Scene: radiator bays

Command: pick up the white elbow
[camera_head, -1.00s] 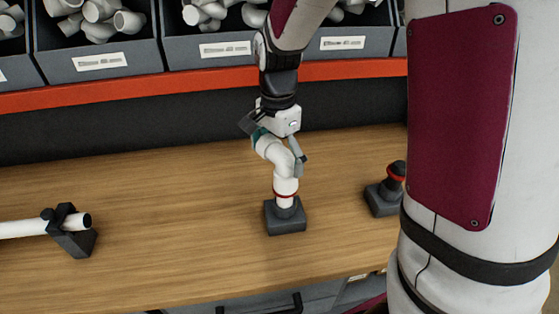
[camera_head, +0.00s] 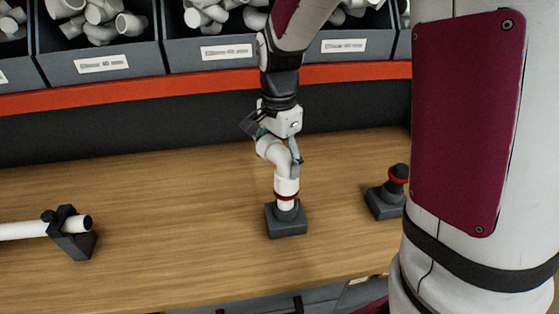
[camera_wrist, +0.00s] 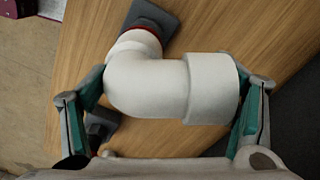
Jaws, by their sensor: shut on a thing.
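The white elbow (camera_head: 274,152) stands above a dark square base (camera_head: 286,220) on the wooden bench in the head view. Its lower end is at a red ring (camera_head: 286,196) over the base. My gripper (camera_head: 277,146) is shut on the elbow from above. In the wrist view the elbow (camera_wrist: 165,85) lies between the two teal-padded fingers of my gripper (camera_wrist: 165,108), one at each end of it. The red ring and part of the base (camera_wrist: 152,18) show behind the elbow's far end. I cannot tell whether the elbow still touches the base.
A second dark base with a red-ringed post (camera_head: 388,192) stands to the right. A white pipe (camera_head: 25,230) lies in a dark clamp (camera_head: 72,233) at the left. Grey bins (camera_head: 100,45) of white fittings line the back behind a red rail. The bench (camera_head: 180,200) between is clear.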

